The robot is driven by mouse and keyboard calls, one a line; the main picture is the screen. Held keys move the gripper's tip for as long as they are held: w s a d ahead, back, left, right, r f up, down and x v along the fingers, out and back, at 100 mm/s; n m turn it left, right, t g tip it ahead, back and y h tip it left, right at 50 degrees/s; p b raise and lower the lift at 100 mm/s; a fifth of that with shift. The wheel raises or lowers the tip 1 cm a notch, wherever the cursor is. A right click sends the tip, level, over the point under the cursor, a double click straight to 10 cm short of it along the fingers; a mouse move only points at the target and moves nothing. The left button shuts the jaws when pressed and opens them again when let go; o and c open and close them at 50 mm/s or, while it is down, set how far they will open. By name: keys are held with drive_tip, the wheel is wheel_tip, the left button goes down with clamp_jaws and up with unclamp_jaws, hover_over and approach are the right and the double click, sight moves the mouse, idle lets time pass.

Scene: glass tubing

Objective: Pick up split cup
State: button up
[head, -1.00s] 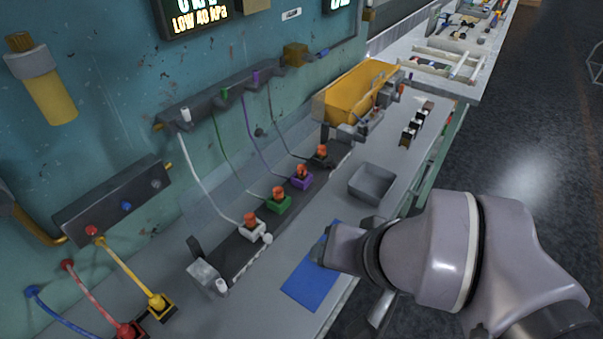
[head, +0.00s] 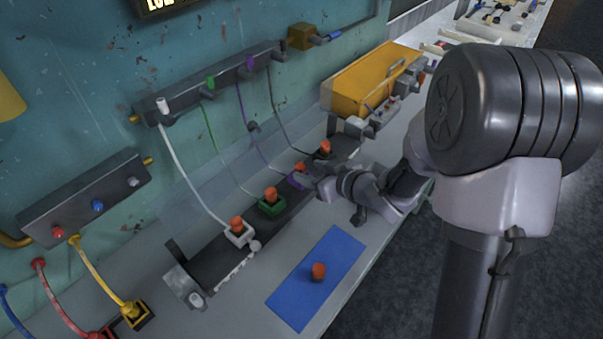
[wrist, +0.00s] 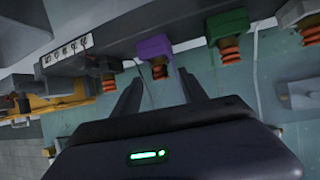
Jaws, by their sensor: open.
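Orange ribbed cups sit in a row of coloured holders on the dark rail: white (head: 238,224), green (head: 270,194), purple (head: 299,168) and black (head: 325,147). One loose orange cup (head: 318,271) stands on the blue mat (head: 340,250). I cannot tell which cup is split. My gripper (head: 318,183) is open beside the purple holder in the head view. In the wrist view, the purple holder (wrist: 154,46) and its orange cup (wrist: 159,71) lie ahead, between the two apart fingers of my gripper (wrist: 162,90). Contact cannot be told.
Thin tubes run from the holders up to a dark manifold (head: 210,85) on the teal wall. A yellow bin (head: 365,80) stands past the black holder. Neighbouring holders stand close on both sides of my gripper. The bench around the blue mat is clear.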

sight(297, 165)
drive_tip(key=b+x, duration=0.1)
drive_tip(key=x, duration=0.4)
drive_tip(key=b+x, duration=0.1)
drive_tip(key=x, duration=0.2)
drive_tip(key=shift+a+r+b, duration=0.15)
drive_tip(key=shift+r+b, duration=0.2)
drive_tip(key=shift+r, duration=0.1)
clamp_jaws()
